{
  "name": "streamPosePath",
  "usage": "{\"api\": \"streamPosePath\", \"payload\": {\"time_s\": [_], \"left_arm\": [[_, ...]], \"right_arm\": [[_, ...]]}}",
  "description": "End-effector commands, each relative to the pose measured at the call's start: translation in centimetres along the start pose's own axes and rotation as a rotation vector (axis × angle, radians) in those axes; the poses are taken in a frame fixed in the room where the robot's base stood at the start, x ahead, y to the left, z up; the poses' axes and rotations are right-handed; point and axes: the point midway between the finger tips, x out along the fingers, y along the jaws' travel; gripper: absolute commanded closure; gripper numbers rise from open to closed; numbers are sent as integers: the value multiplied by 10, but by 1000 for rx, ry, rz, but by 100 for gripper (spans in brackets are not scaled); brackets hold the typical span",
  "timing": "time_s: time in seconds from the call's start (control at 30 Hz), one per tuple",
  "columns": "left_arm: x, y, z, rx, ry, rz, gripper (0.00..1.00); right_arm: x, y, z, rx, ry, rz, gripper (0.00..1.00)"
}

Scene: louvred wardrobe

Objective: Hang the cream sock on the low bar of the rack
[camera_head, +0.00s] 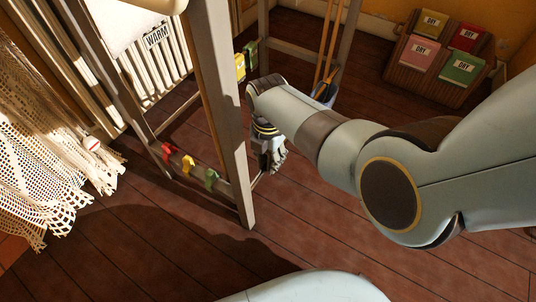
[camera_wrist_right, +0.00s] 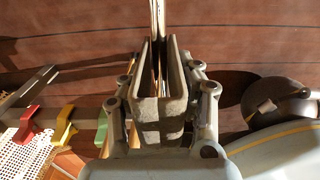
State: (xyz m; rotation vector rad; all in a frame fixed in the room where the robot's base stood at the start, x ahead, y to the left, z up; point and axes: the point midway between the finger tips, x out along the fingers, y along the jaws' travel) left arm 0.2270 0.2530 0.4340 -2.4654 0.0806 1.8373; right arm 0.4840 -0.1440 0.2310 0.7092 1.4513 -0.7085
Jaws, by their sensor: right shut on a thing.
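My right gripper (camera_head: 268,160) points down just right of the wooden rack's near post (camera_head: 222,100). The rack's low bar (camera_head: 225,187) carries a red peg (camera_head: 168,151), a yellow peg (camera_head: 187,163) and a green peg (camera_head: 210,178), left of my gripper. These pegs also show in the right wrist view. My left gripper is not in view.
A cream lace cloth (camera_head: 40,150) hangs at the left, near a white radiator (camera_head: 155,65) marked WARM. More pegs (camera_head: 240,66) sit farther back on the rack. A brown crate (camera_head: 440,65) with several DRY-labelled panels stands at the back right.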

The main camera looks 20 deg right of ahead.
Motion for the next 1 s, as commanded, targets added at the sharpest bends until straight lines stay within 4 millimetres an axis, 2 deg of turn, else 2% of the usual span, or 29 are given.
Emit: {"api": "streamPosePath", "payload": {"time_s": [0.57, 1.0], "left_arm": [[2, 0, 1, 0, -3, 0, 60], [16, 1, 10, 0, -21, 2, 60]], "right_arm": [[4, 0, 0, 0, 0, -1, 100], [28, -1, -1, 0, 2, -3, 100]]}}
